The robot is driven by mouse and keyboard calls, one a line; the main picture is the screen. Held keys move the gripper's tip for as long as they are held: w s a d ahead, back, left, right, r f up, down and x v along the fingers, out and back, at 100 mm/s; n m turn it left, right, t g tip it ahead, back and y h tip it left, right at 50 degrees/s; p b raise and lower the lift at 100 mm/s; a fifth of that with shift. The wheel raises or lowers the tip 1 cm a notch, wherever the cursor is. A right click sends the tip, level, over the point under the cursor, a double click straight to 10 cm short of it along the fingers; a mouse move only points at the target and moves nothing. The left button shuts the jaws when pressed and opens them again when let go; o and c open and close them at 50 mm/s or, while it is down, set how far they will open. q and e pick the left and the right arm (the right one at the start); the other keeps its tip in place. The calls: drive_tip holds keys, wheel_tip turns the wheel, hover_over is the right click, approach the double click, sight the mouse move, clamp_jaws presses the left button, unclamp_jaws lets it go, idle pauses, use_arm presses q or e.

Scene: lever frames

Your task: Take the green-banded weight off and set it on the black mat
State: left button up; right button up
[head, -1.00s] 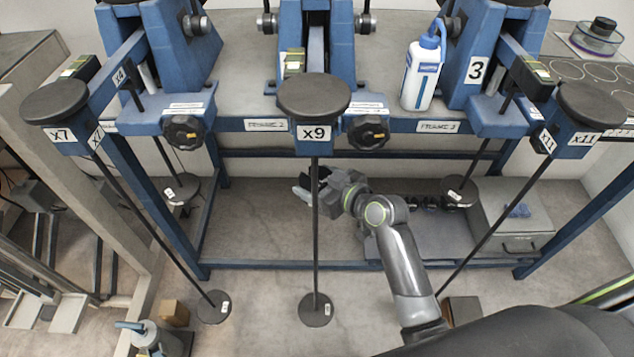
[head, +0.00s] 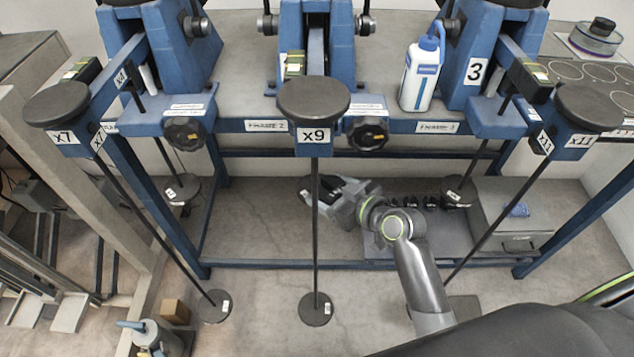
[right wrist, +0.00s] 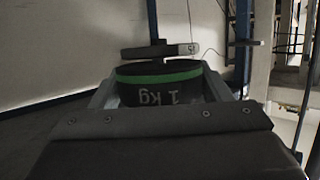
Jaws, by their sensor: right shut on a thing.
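The green-banded weight (right wrist: 160,86) is a dark cylinder marked "1 kg", with the lettering upside down in the right wrist view. My right gripper (head: 322,194) is shut on it, with a finger on each side. In the head view the gripper is under the middle of the blue frame, behind the x9 rod, and the weight is a small dark shape (head: 306,189) at its tips. The weight looks apart from the hanger disc beyond it. I cannot make out for certain which surface is the black mat. My left gripper is not in view.
The front x9 hanger's disc (head: 316,309) is bare. A back-left hanger disc (head: 182,188) hangs nearby. A grey case (head: 515,222) stands further right. Thin rods flank the space.

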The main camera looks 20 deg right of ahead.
drive_tip(key=shift+s+d+r, duration=0.1)
drive_tip(key=shift+s+d, duration=0.3)
drive_tip(key=shift+s, duration=0.35)
drive_tip(key=shift+s+d+r, duration=0.1)
drive_tip(key=shift+s+d, duration=0.25)
drive_tip(key=shift+s, duration=0.35)
